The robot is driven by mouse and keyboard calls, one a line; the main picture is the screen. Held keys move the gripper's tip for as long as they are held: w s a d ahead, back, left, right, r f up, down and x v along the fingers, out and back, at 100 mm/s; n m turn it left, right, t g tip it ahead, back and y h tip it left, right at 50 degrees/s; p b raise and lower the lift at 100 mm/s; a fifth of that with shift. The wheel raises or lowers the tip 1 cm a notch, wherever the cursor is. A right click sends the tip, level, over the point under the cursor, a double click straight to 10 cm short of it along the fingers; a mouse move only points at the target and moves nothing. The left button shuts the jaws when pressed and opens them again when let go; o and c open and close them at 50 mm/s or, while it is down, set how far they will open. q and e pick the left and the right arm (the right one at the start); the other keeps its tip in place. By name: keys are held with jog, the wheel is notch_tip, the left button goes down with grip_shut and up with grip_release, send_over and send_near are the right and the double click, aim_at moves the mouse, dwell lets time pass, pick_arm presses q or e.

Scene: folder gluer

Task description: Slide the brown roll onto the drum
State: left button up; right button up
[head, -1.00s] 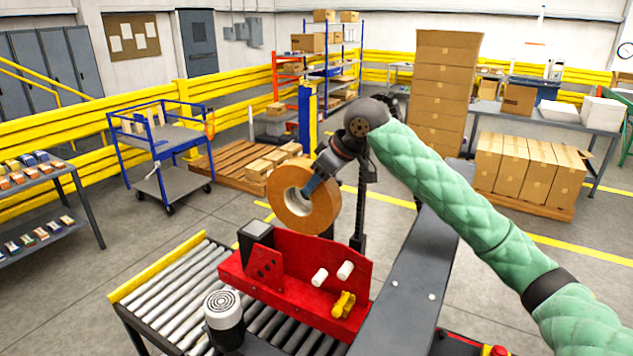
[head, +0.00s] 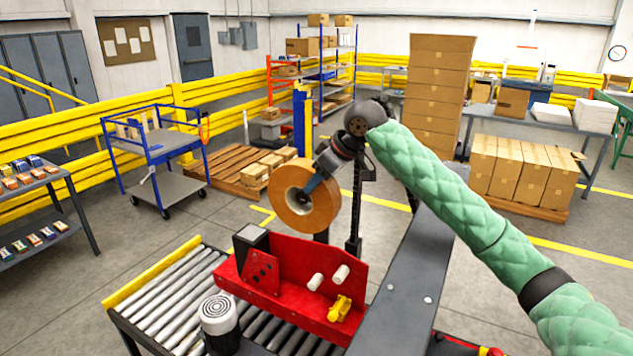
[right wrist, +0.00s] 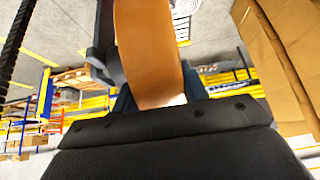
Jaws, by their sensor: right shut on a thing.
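The brown roll (head: 328,207) is a thick ring with a pale core, held up in the air above the red machine part. My right gripper (head: 311,190) is shut on it, with a finger reaching into the core. In the right wrist view the brown roll (right wrist: 145,45) stands between the fingers of my right gripper (right wrist: 160,95). I cannot pick out the drum for certain. A dark grey part (right wrist: 103,45) shows close to the roll's left there. My left gripper is not in view.
Below the roll stands a red bracket (head: 285,300) with two white pegs (head: 328,278) and a yellow knob (head: 340,308). A roller conveyor (head: 170,305) and white-topped cylinder (head: 218,315) are at left. A dark post (head: 356,210) rises just right of the roll.

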jog(key=shift+w+d+r, duration=0.15)
jog(key=shift+w+d, duration=0.25)
jog(key=shift+w, duration=0.2)
dwell(0.6)
jog(key=shift+w+d, duration=0.2)
jog(key=shift+w, duration=0.1)
jog(key=shift+w+d, duration=0.45)
jog(key=shift+w, duration=0.2)
jog(key=shift+w+d, duration=0.45)
jog(key=shift+w, duration=0.2)
jog(key=o, duration=1.5)
jog(key=shift+c, duration=0.2)
